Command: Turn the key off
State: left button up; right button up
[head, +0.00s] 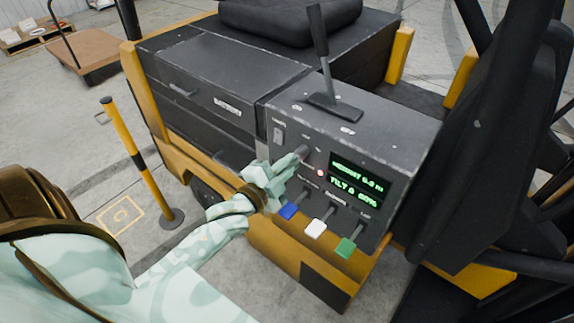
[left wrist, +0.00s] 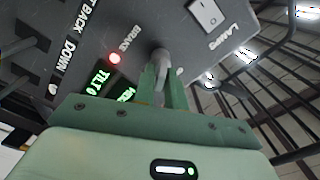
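My left gripper (head: 302,158) reaches the panel's upper left part in the head view. In the left wrist view its two green fingers (left wrist: 163,88) lie on either side of the key and appear closed on it. In the head view the fingers mostly hide the key. The key's exact angle is hard to tell. A red lamp (head: 320,172) is lit beside it. My right gripper is in neither view.
A green-lettered display (head: 357,180) is lit. Blue (head: 289,210), white (head: 316,228) and green (head: 348,247) lever knobs stick out just below my gripper. A lamps switch (head: 279,135) and a tall lever (head: 323,70) are close by. A yellow post (head: 130,145) stands left.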

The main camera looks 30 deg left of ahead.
pick_arm(q)
grip_shut()
jog(key=shift+n+p, duration=4.95)
jog(key=shift+n, duration=1.05)
jog(key=shift+o, duration=2.4)
grip_release()
